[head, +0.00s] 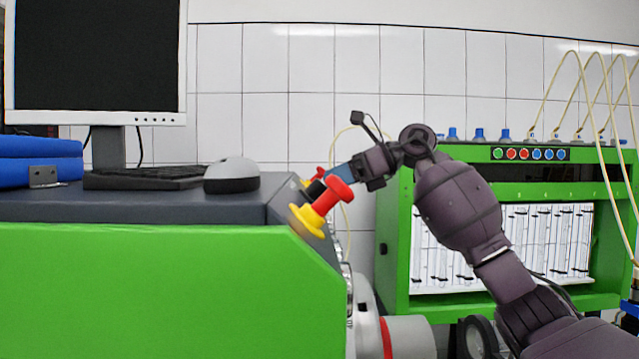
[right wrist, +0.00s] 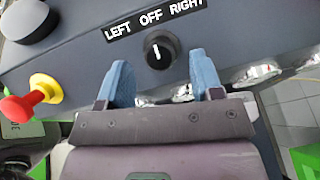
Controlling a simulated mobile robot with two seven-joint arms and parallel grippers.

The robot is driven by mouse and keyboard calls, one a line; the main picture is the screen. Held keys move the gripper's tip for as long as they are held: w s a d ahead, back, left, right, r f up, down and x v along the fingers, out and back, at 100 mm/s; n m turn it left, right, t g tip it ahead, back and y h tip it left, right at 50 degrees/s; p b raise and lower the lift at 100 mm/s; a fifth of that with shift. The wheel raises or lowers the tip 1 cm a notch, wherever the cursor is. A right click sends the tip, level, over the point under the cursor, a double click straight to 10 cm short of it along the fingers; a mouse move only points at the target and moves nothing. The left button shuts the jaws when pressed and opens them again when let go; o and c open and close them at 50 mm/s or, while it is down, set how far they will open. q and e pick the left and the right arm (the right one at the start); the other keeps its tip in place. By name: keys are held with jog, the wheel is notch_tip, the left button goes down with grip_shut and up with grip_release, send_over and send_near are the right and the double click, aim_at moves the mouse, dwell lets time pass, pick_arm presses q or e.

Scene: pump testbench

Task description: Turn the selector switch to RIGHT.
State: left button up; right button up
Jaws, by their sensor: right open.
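The selector switch (right wrist: 160,49) is a round black knob on the dark sloped panel in the right wrist view. Its white pointer line points up toward OFF on the black label plate (right wrist: 152,20) reading LEFT, OFF, RIGHT. My right gripper (right wrist: 162,70) is open, its blue fingers pointing at the panel, one to the left of the knob and one to the right, with visible gaps. In the head view, my right gripper (head: 335,174) is at the console's right edge, behind the red and yellow button. My left gripper is not in view.
A red mushroom button on a yellow base (head: 322,208) sticks out near my right gripper; it also shows in the wrist view (right wrist: 32,100). A mouse (head: 232,174), keyboard (head: 145,178) and monitor (head: 95,60) stand on the console. Metal-rimmed fittings (right wrist: 257,74) lie right of the knob.

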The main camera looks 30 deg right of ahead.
aim_at(321, 185)
jog(key=shift+x, duration=1.75)
jog(key=c, duration=0.9)
jog(key=shift+m, duration=0.4)
jog(key=m+h, duration=0.1)
jog(key=m, duration=0.1)
jog(key=m+t+h+p, duration=0.1)
jog(key=m, duration=0.2)
jog(key=shift+t, duration=0.3)
jog(key=shift+r+m+t+h+p, duration=0.15)
jog(key=shift+m+h, duration=0.3)
jog(key=shift+m, duration=0.6)
jog(key=shift+f+m+t+h+p, duration=0.15)
jog(key=shift+m+h, duration=0.3)
jog(key=shift+m, duration=0.6)
